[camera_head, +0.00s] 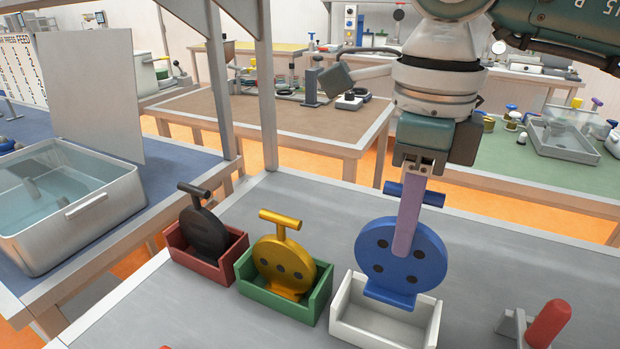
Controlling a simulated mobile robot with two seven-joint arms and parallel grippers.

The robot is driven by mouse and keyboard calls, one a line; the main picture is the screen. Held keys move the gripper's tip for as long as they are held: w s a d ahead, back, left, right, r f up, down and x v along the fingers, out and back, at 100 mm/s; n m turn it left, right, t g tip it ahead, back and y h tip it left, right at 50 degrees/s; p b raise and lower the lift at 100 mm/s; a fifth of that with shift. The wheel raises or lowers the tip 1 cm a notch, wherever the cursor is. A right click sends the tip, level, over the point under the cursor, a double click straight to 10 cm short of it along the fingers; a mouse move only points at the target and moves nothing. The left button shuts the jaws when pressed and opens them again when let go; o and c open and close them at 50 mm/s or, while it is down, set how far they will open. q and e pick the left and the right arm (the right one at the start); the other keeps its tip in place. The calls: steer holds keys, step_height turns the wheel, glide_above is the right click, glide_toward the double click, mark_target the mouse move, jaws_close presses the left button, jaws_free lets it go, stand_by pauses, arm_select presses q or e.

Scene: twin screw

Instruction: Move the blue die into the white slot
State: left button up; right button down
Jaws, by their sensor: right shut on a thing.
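The blue die (375,250) is a round disc with dark holes and a crossbar handle. My right gripper (406,228) comes down from above and is shut on its handle, with a long purple finger in front of the disc. The die is upright, and its lower edge overlaps the back of the white slot (356,328), an open box. I cannot tell whether the die hangs just above the slot's floor or touches it. The slot's front part shows empty. My left gripper is not in view.
A yellow die (284,262) stands in a green slot (316,298), and a black die (204,232) in a red slot (196,262), both left of the white slot. A red-ended object (548,322) lies to the right.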

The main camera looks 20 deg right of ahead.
mark_target(392, 287)
steer(key=shift+f, duration=0.1)
steer(key=shift+f+b, duration=3.1)
steer(key=shift+f, duration=0.35)
steer(key=shift+f+b, duration=0.6)
steer(key=shift+b, duration=0.1)
steer(key=c, duration=0.8)
jaws_free()
steer(key=shift+c, duration=0.2)
steer(key=shift+o, duration=0.6)
step_height(392, 287, up, 10)
